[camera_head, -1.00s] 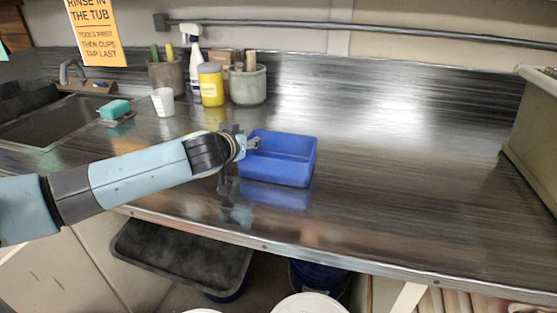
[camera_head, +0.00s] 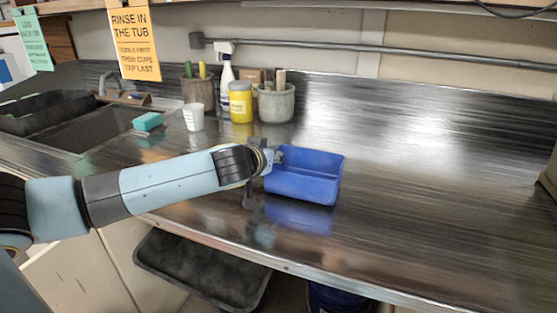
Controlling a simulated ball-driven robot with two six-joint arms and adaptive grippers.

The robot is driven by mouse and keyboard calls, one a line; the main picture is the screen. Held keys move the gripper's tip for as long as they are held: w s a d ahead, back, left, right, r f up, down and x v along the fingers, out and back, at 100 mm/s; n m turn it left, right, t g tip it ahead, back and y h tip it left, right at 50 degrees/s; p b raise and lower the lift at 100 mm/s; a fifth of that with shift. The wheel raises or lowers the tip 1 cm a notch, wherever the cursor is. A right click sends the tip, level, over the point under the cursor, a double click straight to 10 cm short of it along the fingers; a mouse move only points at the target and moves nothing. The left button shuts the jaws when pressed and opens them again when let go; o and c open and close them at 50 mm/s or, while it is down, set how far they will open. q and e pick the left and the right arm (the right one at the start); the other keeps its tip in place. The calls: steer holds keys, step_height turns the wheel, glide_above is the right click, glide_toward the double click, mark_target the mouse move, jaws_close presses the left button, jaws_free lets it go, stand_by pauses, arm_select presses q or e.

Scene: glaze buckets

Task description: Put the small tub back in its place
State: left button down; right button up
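The small blue tub (camera_head: 306,188) is right of the picture's middle, over the steel counter, upright and looking empty. Its reflection shows on the steel just below it; I cannot tell whether there is a small gap beneath it. My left gripper (camera_head: 276,157) is at the tub's left wall, near its upper back corner, and appears shut on the rim. The fingertips are small and partly hidden by the wrist. My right gripper is not in view.
At the back of the counter (camera_head: 430,190) stand a yellow jar (camera_head: 241,102), a spray bottle (camera_head: 226,75), a grey crock (camera_head: 276,103) and a white cup (camera_head: 194,117). A green sponge (camera_head: 148,121) lies by the sink (camera_head: 95,130). The counter's right side is clear.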

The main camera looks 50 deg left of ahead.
arm_select(q)
step_height(320, 180, up, 3)
steer(key=shift+r, duration=0.2)
steer(key=w+d+r+b, duration=0.1)
steer(key=w+d+r, duration=0.15)
steer(key=d, duration=0.35)
steer(key=w+d+r, duration=0.1)
steer(key=d+r, duration=0.3)
steer(key=d, duration=0.1)
steer(key=s+d+f+m+t+h+b, duration=0.1)
steer(key=s+d+f+m+h+b, duration=0.15)
steer(key=d+f+b, duration=0.35)
steer(key=s+d+r+m+h+b, duration=0.1)
steer(key=s+d+r+m+h, duration=0.1)
steer(key=d+m+h, duration=0.2)
steer(key=s+d+r+m+g+h+b, duration=0.1)
steer(key=s+d+r+m+h+b, duration=0.1)
steer(key=d+m+h, duration=0.3)
steer(key=s+d+r+h, duration=0.1)
steer(key=d, duration=0.3)
steer(key=shift+s+d, duration=0.35)
steer(key=shift+d, duration=0.05)
steer(key=shift+r+h, duration=0.1)
steer(key=shift+h, duration=0.15)
